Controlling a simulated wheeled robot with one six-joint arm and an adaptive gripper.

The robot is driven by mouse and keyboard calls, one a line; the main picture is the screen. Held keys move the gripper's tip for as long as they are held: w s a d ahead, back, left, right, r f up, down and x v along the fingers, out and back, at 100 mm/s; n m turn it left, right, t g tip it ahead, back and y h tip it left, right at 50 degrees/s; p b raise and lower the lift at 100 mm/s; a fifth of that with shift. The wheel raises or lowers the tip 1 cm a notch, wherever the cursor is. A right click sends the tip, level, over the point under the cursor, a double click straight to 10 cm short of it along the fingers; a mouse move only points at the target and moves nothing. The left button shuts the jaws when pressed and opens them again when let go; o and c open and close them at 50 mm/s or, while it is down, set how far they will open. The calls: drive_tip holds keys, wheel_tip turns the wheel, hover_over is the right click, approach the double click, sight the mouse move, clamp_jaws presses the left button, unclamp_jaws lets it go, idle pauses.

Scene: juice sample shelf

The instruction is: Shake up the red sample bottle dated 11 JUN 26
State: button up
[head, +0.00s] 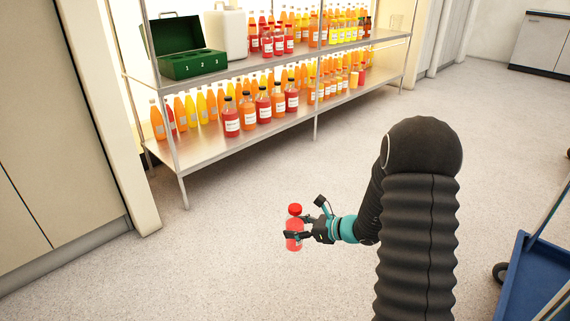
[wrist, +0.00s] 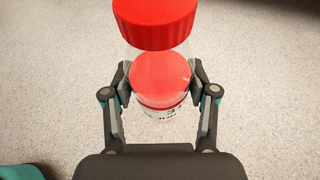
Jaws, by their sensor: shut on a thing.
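A clear bottle of red juice with a red cap (head: 294,229) is held in the air over the floor, in front of the shelf. My gripper (head: 303,228) is shut on it, with a finger on each side. In the wrist view the bottle (wrist: 162,80) stands between the fingers of my gripper (wrist: 160,88), with its red cap nearest the camera. It looks roughly upright in the head view. A white label with dark print shows on its lower part in the wrist view.
A metal shelf (head: 230,147) holds rows of red, orange and yellow bottles on two levels. A green box (head: 190,66) and a white canister (head: 226,33) stand on its upper level. A blue cart (head: 540,275) is at the right. The floor around the held bottle is clear.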

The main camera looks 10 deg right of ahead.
drive_tip(key=shift+w+a+f, duration=0.1)
drive_tip(key=shift+w+a, duration=1)
drive_tip(key=shift+a, duration=0.05)
drive_tip(key=s+d, duration=0.5)
drive_tip(key=s, duration=0.1)
drive_tip(key=w+a, duration=0.4)
drive_tip(key=w, duration=0.1)
drive_tip(key=shift+a, duration=0.1)
drive_tip(key=shift+w+a, duration=0.15)
drive_tip(key=shift+w, duration=0.2)
drive_tip(key=s+d, duration=0.5)
drive_tip(key=s, duration=0.1)
drive_tip(key=w+a, duration=0.2)
drive_tip(key=w, duration=0.1)
drive_tip(key=w+a, duration=0.3)
drive_tip(key=shift+s+d, duration=0.15)
drive_tip(key=s+d, duration=0.4)
drive_tip(key=s, duration=0.1)
